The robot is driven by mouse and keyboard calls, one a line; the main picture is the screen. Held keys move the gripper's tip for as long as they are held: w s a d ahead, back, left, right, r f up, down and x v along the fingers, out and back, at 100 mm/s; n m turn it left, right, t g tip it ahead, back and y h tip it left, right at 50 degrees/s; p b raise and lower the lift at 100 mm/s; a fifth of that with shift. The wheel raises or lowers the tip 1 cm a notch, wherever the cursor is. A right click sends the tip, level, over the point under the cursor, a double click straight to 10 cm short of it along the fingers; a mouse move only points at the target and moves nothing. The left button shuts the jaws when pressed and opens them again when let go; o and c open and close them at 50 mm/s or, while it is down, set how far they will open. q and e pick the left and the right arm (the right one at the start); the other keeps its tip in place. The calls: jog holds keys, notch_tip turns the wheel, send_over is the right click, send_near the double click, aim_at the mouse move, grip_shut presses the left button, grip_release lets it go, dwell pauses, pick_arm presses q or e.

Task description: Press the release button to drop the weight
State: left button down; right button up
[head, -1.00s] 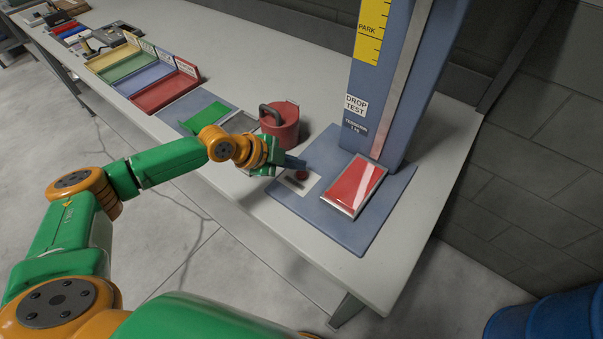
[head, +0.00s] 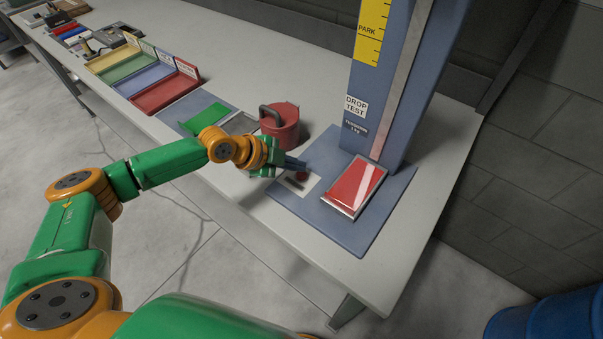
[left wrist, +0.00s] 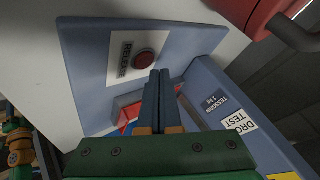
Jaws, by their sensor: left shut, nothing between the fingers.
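The red release button (head: 302,176) sits on a white label plate on the blue base of the drop-test stand (head: 340,232). In the left wrist view the round button (left wrist: 144,60) shows beside the word RELEASE. My left gripper (head: 301,165) is shut and empty, its fingers just above and beside the button in the head view. In the left wrist view its fingertips (left wrist: 158,74) appear just short of the button; I cannot tell whether they touch it. The blue column (head: 391,100) rises behind a red pad (head: 355,185) in a metal frame. The weight is not seen.
A red container with a dark handle (head: 281,124) stands close behind my left gripper. Coloured trays (head: 165,92) and a green sheet (head: 205,118) lie further left on the table. A blue barrel (head: 550,315) stands at bottom right.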

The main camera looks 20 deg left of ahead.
aim_at(297, 176)
dwell(0.6)
pick_arm(q)
jog(key=shift+f+b, duration=0.3)
jog(key=shift+f, duration=0.15)
jog(key=shift+f+b, duration=0.4)
dwell(0.4)
jog(key=shift+r, duration=0.1)
jog(key=shift+r+p, duration=0.75)
notch_tip(297, 176, up, 5)
jog(key=p, duration=0.4)
jog(key=shift+r+p, duration=0.15)
jog(key=shift+p, duration=0.25)
